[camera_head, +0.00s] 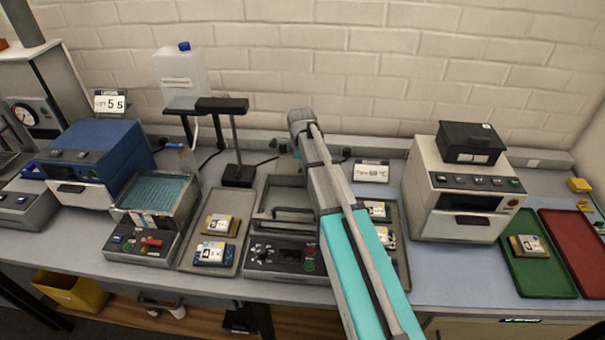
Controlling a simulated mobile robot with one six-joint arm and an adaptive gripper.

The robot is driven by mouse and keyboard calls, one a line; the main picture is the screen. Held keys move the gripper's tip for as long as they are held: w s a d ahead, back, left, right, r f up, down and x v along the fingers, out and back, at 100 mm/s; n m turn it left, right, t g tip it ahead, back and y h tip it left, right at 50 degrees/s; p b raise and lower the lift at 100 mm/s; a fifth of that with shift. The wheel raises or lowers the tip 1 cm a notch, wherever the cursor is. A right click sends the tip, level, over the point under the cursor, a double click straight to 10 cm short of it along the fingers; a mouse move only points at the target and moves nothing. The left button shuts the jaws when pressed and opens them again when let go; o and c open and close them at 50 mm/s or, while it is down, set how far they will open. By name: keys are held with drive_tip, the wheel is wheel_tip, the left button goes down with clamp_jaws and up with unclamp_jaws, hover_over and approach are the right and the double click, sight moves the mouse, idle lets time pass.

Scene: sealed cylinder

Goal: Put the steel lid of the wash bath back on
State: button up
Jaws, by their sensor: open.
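The wash bath is most likely the open steel-rimmed tank (160,190) at the left of the bench, with teal liquid or a teal grid inside. Its low front panel carries a red-handled part. A grey steel plate with a bar handle (293,212) lies on the unit with dials and buttons (285,256) at the centre; it may be the lid, but I cannot tell. My arm runs from the bottom right up to a rounded joint in front of the wall and covers the right of that unit. My gripper is not visible; the arm hides whatever is behind it.
A grey tray (190,256) with labelled packs lies between the tank and the central unit. A black stand (237,172) rises behind. A blue machine (92,160) stands left and a white machine (455,195) right. Green (545,280) and red (578,250) trays lie far right.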

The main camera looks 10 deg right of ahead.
drive_tip(key=shift+f+b, duration=2.6)
drive_tip(key=shift+f, duration=0.05)
clamp_jaws()
